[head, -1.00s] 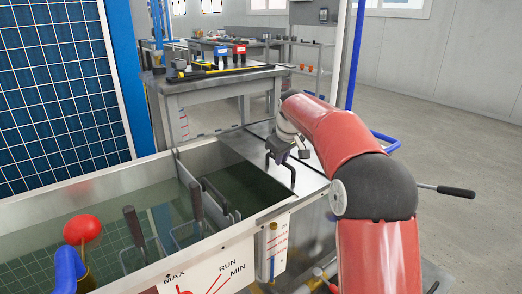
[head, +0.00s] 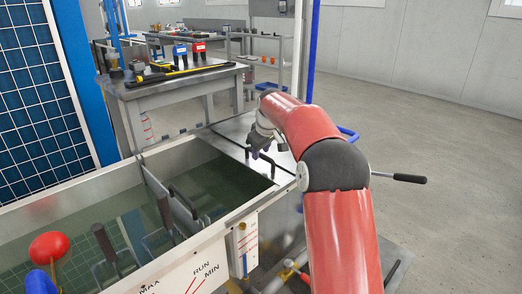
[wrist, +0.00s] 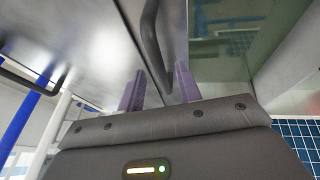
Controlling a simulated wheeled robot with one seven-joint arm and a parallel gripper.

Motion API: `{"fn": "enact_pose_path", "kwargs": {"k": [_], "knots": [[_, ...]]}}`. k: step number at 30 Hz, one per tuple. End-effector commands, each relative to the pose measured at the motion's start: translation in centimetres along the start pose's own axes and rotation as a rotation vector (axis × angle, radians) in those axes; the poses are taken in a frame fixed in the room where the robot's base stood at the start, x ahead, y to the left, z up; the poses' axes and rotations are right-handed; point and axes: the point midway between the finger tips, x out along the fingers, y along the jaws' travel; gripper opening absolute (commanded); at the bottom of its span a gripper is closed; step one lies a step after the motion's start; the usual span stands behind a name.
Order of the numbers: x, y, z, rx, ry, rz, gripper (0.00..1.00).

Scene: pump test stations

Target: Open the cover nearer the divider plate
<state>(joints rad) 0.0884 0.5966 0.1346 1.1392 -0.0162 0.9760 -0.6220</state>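The tank (head: 95,183) has a divider plate (head: 150,178) with a black handle across it, in the left of the head view. A flat grey cover (head: 214,139) lies at the tank's far right end, on the divider side. Its dark bar handle (wrist: 153,35) shows in the wrist view, running down toward the gap between my fingers. My gripper (wrist: 160,85) is open, its purple fingertips apart on either side of the handle's line. Whether the fingers touch the handle cannot be told. A second cover (wrist: 75,40) with a dark handle (wrist: 35,84) lies to the left.
Greenish water (head: 205,183) fills the open tank beside the cover. A red float (head: 50,246) and a level gauge (head: 243,247) are at the tank's near side. A workbench (head: 175,88) with tools stands behind. Open floor (head: 440,150) lies to the right.

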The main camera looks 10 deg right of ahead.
Motion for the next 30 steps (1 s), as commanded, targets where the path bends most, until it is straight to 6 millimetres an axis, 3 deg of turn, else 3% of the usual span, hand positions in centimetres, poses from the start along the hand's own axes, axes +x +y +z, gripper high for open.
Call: {"fn": "enact_pose_path", "kwargs": {"k": [9,21,30], "knots": [[-0.4,-0.1,0.0,0.0,0.0,-0.001,0.34],[-6.5,0.0,0.0,0.0,0.001,0.001,0.34],[-7.8,0.0,0.0,0.0,-0.001,-0.001,0.34]]}}
